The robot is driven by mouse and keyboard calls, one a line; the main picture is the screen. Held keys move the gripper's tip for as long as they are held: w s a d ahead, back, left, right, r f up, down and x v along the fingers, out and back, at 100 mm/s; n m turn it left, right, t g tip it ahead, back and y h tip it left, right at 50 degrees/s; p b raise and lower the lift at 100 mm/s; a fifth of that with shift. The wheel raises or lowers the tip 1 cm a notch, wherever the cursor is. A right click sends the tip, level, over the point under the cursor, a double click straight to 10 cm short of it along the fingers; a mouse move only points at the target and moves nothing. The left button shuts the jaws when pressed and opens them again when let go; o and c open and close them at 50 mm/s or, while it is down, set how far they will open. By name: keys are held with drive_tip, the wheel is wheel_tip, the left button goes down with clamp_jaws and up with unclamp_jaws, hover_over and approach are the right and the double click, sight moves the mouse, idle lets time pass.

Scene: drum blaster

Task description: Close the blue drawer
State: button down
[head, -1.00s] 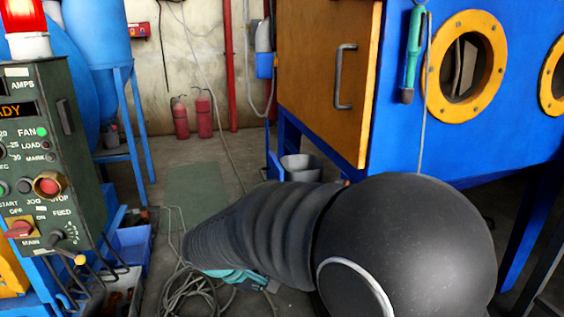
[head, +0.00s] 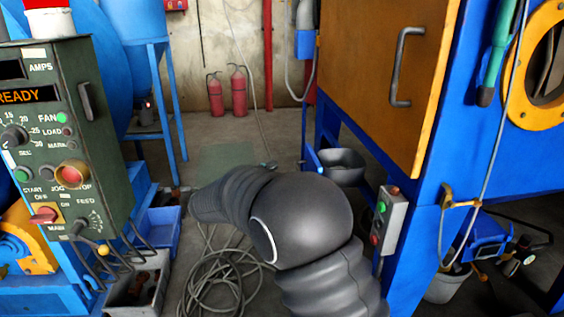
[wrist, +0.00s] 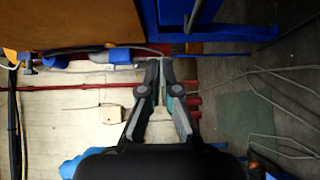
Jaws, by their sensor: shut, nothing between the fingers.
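I cannot tell for sure which blue part is the drawer. A blue open box (head: 163,229) stands low behind the control panel in the head view. A small blue panel (head: 312,160) juts from the cabinet frame beside a grey bucket (head: 342,165). My gripper (wrist: 160,62) is shut and empty in the wrist view, its fingers side by side. In the head view it is mostly hidden behind my dark arm. In the wrist view, part of the blue frame (wrist: 190,12) lies beyond the fingertips, apart from them as far as I can tell.
The blaster cabinet with its brown door (head: 385,70) stands at the right, a button box (head: 388,228) on its leg. The control panel (head: 58,130) stands at the left. A coiled cable (head: 222,280) lies on the floor. Fire extinguishers (head: 238,92) stand by the back wall.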

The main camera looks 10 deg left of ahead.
approach(308, 151)
drive_tip(key=w, duration=0.4)
drive_tip(key=shift+w+d+r+p, duration=0.1)
drive_tip(key=shift+w+d+p, duration=0.2)
drive_tip(key=shift+d, duration=0.3)
drive_tip(key=shift+w+d+r+p, duration=0.15)
drive_tip(key=shift+d+p, duration=0.1)
drive_tip(key=shift+d, duration=0.7)
drive_tip(key=shift+w+f, duration=0.1)
